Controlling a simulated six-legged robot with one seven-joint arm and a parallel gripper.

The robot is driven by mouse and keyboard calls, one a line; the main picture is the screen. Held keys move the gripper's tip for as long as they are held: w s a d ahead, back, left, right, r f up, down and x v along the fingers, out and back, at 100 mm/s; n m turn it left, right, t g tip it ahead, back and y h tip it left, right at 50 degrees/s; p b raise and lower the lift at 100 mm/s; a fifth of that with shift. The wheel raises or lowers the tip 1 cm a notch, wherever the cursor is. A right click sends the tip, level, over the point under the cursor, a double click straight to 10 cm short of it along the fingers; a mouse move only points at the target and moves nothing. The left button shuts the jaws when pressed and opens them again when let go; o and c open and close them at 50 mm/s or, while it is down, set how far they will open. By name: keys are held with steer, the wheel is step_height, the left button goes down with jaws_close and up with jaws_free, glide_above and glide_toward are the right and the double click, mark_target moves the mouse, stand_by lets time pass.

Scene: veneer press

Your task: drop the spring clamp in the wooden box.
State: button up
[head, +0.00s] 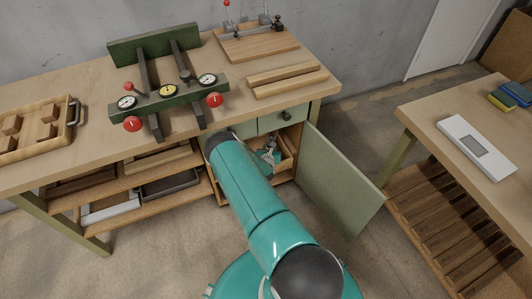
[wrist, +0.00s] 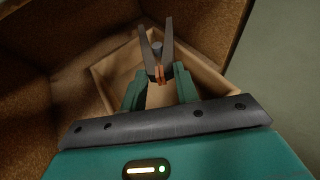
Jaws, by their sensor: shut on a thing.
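The spring clamp (wrist: 169,42) has two dark grey arms, spread upward in the wrist view, and orange-red parts near its lower end. My gripper (wrist: 160,77) is shut on it, with a green finger on either side of the orange-red part. The wooden box (wrist: 104,78) is pale, open-topped and behind the clamp in this view; the clamp appears over its opening. My gripper hides much of the box's inside. In the head view my gripper (head: 264,158) reaches into the open cabinet, and part of the box (head: 287,163) shows beside it. The height above the box floor is unclear.
The cabinet's green door (head: 338,180) stands open to the right. Brown cabinet walls (wrist: 45,60) surround the box closely. The workbench top (head: 75,98) is above, with a drawer (head: 283,117) over the opening. A second table (head: 460,110) stands at right.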

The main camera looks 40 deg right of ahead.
steer(key=o, duration=1.1)
steer(key=v, duration=1.4)
steer(key=shift+d, duration=0.1)
